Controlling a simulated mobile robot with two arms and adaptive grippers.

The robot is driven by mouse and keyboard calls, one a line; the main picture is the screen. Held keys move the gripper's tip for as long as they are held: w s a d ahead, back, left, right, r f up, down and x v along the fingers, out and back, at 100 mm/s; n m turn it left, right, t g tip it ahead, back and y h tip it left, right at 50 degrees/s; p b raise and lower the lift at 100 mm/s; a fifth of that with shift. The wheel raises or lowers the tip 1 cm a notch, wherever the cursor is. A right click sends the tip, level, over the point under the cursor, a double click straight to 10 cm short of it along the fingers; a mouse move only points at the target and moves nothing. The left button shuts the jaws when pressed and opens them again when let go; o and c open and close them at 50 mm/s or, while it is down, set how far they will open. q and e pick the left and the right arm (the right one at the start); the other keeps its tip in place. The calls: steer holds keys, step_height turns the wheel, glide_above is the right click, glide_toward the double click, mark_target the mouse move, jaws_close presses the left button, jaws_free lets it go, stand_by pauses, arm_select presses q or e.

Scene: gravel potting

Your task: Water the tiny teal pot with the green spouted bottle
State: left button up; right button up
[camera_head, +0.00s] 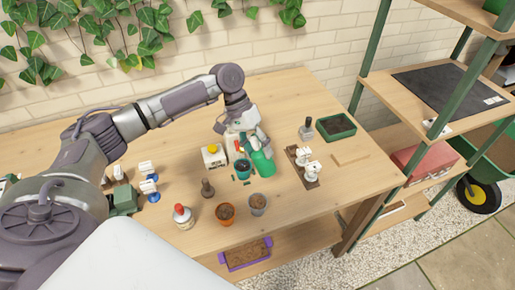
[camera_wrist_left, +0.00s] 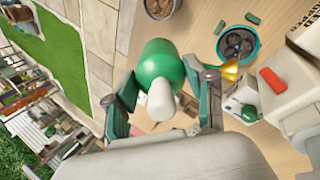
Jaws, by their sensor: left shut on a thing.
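The green bottle (camera_head: 263,163) is held by my left gripper (camera_head: 247,136) over the right part of the workbench. In the left wrist view the bottle (camera_wrist_left: 158,62) sits between the two fingers of my left gripper (camera_wrist_left: 163,103), with a pale rounded part toward the camera. The tiny teal pot (camera_head: 243,166) stands just left of the bottle in the head view. In the left wrist view the pot (camera_wrist_left: 250,54) has dark contents and is apart from the bottle. A yellow cone shows near the right finger; I cannot tell whether it is the spout. My right gripper is out of view.
A white box with a yellow knob (camera_head: 212,157) stands left of the pot. An orange pot (camera_head: 226,222) and a grey pot (camera_head: 257,208) stand in front. A wooden holder with white items (camera_head: 305,177) and a green tray (camera_head: 335,134) are to the right. The bench's right front is clear.

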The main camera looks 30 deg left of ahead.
arm_select(q)
steer(key=shift+d+r, duration=0.1)
steer(key=shift+r, duration=0.05)
stand_by(0.3)
steer(key=d+r+m+y+p, duration=0.2)
steer(key=m+y+p, duration=0.1)
steer(key=d+r+m+y+p, duration=0.1)
steer(key=p, duration=0.1)
steer(key=shift+s+d+r+m, duration=0.1)
steer(key=shift+s+r+m, duration=0.1)
steer(key=shift+s+m, duration=0.2)
steer(key=shift+d+r+m+t+y+p, duration=0.35)
steer(key=shift+m+t+y+p, duration=0.25)
steer(key=shift+y, duration=0.2)
steer(key=shift+a+f, duration=0.15)
steer(key=shift+f, duration=0.05)
steer(key=shift+w, duration=0.1)
